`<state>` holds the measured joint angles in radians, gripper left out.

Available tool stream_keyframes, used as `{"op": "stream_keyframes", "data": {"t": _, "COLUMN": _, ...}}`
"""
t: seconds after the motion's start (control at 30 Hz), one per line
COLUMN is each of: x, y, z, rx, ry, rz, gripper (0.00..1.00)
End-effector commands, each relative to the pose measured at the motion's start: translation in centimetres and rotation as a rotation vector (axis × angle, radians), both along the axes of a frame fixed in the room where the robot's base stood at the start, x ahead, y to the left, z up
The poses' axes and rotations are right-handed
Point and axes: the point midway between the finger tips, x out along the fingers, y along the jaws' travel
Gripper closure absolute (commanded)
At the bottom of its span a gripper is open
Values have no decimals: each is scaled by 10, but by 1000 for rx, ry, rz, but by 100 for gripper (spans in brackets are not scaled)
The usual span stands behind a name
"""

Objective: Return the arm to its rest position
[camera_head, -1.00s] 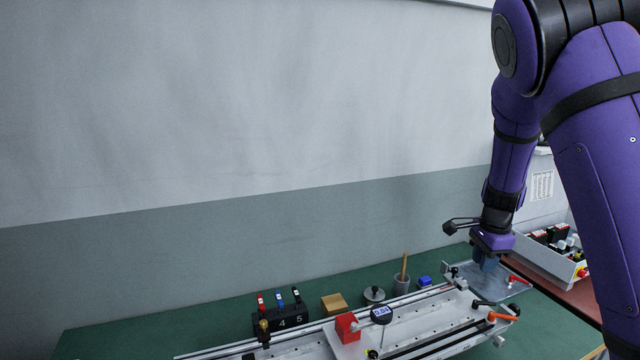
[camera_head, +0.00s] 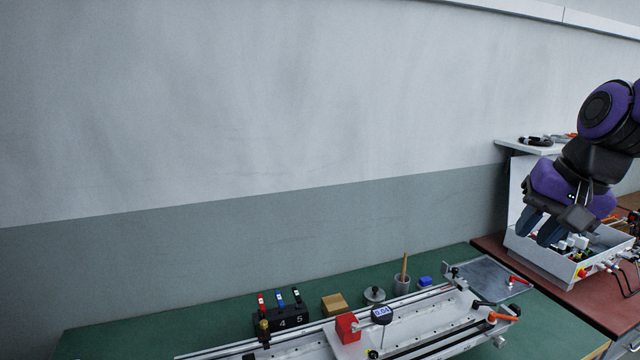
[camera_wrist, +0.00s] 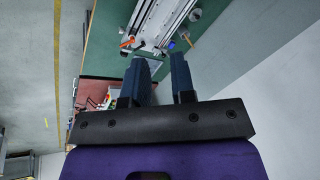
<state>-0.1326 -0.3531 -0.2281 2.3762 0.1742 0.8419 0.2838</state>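My arm is folded back at the right side of the head view, with purple and black links. My gripper (camera_head: 536,232) hangs in the air in front of the white box of parts, clear of the green table. In the wrist view my gripper (camera_wrist: 159,72) shows two dark blue fingers spread apart with nothing between them, so it is open and empty.
The gantry rail fixture (camera_head: 420,325) lies on the green table (camera_head: 130,335), with a red block (camera_head: 347,327) on it. A cup with a stick (camera_head: 402,284) and a wooden block (camera_head: 334,304) stand behind it. The white parts box (camera_head: 545,258) sits at right.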

Motion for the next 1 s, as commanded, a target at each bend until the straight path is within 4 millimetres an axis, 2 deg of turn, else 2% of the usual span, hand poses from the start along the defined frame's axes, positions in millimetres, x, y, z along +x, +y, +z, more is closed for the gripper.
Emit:
{"op": "stream_keyframes", "data": {"t": 0.03, "x": -15, "y": 2, "z": 7, "rx": -25, "ry": -31, "rz": 44, "gripper": 76}}
{"op": "stream_keyframes", "data": {"t": 0.2, "x": -58, "y": 9, "z": 21, "rx": -133, "ry": -113, "rz": 196, "gripper": 76}}
{"op": "stream_keyframes", "data": {"t": 0.43, "x": -103, "y": 14, "z": 27, "rx": -285, "ry": -188, "rz": 347, "gripper": 76}}
{"op": "stream_keyframes", "data": {"t": 0.63, "x": -118, "y": 15, "z": 27, "rx": -346, "ry": -208, "rz": 397, "gripper": 76}}
{"op": "stream_keyframes", "data": {"t": 1.0, "x": -119, "y": 15, "z": 27, "rx": -349, "ry": -209, "rz": 400, "gripper": 76}}
